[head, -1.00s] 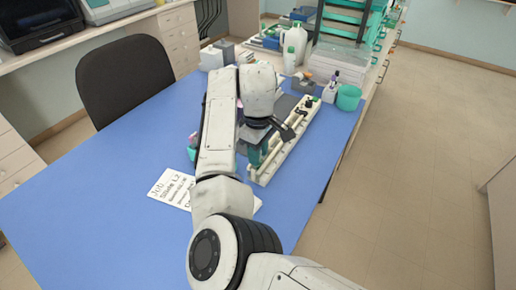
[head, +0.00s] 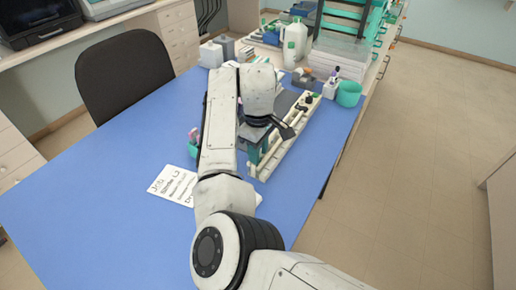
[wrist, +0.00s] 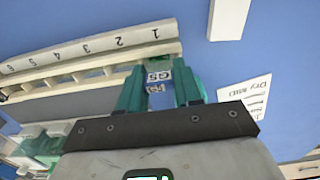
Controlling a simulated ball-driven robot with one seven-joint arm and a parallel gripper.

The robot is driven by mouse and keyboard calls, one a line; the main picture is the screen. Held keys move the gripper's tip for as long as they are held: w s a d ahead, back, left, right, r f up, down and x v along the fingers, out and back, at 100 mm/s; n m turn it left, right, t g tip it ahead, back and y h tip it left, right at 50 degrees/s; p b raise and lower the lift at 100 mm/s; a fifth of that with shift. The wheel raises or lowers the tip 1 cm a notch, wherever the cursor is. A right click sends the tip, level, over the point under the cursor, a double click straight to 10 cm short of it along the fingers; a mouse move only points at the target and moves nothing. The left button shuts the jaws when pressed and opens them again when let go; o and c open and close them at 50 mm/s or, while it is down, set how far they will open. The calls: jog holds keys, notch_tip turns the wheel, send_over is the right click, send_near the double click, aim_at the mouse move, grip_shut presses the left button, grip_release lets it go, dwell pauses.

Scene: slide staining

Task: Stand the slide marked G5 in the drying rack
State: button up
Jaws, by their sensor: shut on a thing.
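My gripper (wrist: 160,88) has two teal fingers shut on a slide whose white label reads G5 (wrist: 158,76). A second small label (wrist: 156,88), hard to read, shows just below it between the fingers. The slide is beside the number 1 end of a long cream rack (wrist: 92,48) with slots and numbers 1 to 6; I cannot tell whether it touches the rack. In the head view the rack (head: 287,150) runs along the right of the table, and my gripper (head: 256,158) is low at its near end. The slide is hidden there by my arm.
A written card (head: 175,184) lies on the blue table left of my arm. A teal cup (head: 349,93) and a small pen holder stand beyond the rack. White bottles (head: 294,42) and trays are at the back. The table's left side is clear.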

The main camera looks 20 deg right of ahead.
jog(key=shift+f, duration=0.2)
jog(key=o, duration=1.1)
notch_tip(320, 180, up, 11)
jog(key=shift+f+b, duration=0.1)
jog(key=shift+b, duration=0.2)
